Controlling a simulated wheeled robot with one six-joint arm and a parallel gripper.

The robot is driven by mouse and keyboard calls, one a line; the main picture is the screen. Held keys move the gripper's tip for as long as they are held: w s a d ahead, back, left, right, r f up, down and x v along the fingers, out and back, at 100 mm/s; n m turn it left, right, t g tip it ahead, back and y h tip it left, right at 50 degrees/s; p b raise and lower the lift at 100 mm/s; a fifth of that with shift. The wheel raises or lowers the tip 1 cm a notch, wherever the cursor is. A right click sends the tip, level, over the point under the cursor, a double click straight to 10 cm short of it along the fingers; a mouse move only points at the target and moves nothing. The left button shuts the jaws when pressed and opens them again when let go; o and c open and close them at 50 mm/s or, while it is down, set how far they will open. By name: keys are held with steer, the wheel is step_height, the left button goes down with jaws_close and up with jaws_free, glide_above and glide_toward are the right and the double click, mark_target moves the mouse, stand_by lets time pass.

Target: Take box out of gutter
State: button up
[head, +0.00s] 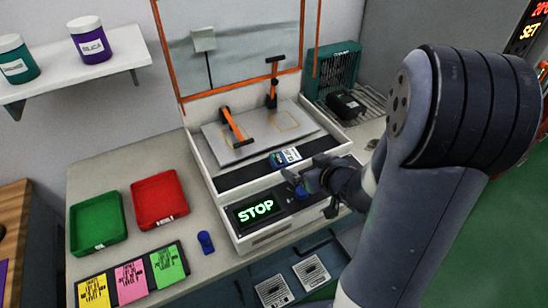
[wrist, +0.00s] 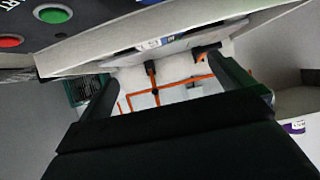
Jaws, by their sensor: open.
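A small blue and white box (head: 286,157) lies in the dark gutter (head: 236,178), the strip along the front of the white machine. It shows small near the top of the wrist view (wrist: 160,42). My gripper (head: 311,190) is over the control panel, in front of and to the right of the box, apart from it. In the wrist view my gripper (wrist: 172,75) has its two fingers spread wide with nothing between them.
The control panel has a lit STOP display (head: 255,210). Orange clamps (head: 235,128) stand on the plate behind the gutter, with an orange-framed screen (head: 240,50) behind. Green (head: 98,222) and red (head: 160,199) trays sit at left.

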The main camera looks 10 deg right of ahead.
glide_toward(286, 157)
steer(key=x, duration=0.2)
steer(key=shift+w+a+b, duration=0.1)
steer(key=shift+w+b, duration=0.2)
steer(key=shift+w, duration=0.1)
steer(key=shift+f+x, duration=0.25)
steer(key=shift+x, duration=2.35)
steer(key=shift+s, duration=0.15)
steer(key=shift+c, duration=0.2)
steer(key=c, duration=0.9)
